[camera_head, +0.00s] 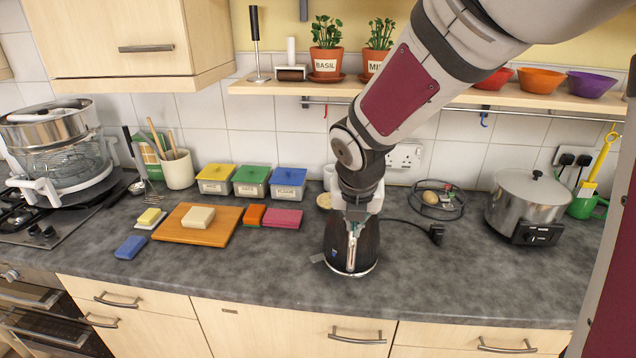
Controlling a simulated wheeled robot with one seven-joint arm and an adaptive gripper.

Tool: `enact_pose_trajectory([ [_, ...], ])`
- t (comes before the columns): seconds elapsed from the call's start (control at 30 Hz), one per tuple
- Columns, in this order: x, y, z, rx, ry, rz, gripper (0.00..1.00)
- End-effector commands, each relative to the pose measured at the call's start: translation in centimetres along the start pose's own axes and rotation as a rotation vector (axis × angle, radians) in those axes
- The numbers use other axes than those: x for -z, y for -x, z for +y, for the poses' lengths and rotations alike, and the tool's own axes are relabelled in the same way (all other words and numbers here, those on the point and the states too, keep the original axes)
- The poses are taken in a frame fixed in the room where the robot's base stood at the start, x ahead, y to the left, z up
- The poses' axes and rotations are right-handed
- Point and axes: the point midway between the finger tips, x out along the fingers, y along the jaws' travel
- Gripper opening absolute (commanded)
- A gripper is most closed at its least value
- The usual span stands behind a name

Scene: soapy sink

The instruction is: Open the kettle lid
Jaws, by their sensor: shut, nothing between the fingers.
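The kettle (340,243) is dark with a pale base ring and stands upright on the grey countertop near its front edge. My gripper (352,226) is shut and points down over the top of the kettle, in front of it in this view. My arm and gripper hide most of the kettle's top, so I cannot tell whether the lid is up or down. I cannot tell whether the fingers touch the kettle.
A steel pot (522,207) stands to the right, and a wire basket (437,203) sits behind right. A black plug (436,234) lies beside the kettle. Sponges (283,218) and a wooden board (183,232) lie left. A shelf (540,97) with bowls hangs above. The front right counter is clear.

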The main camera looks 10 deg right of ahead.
Motion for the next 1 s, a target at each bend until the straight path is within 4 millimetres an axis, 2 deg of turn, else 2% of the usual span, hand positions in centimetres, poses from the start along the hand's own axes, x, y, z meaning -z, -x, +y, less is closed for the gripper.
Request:
enact_pose_trajectory([
  [0.13, 0.1, -2.8, 0.0, 0.002, 0.002, 0.004, 0.00],
  [0.2, -1.3, -2.7, 0.0, 0.001, -0.003, -0.002, 0.00],
  [0.4, -3.3, -3.2, 0.0, 0.001, -0.002, 0.000, 0.00],
  [0.87, -3.9, -3.4, 0.0, 0.000, -0.001, 0.000, 0.00],
  [1.0, -5.3, -4.0, 0.4, 0.000, -0.004, -0.002, 0.00],
])
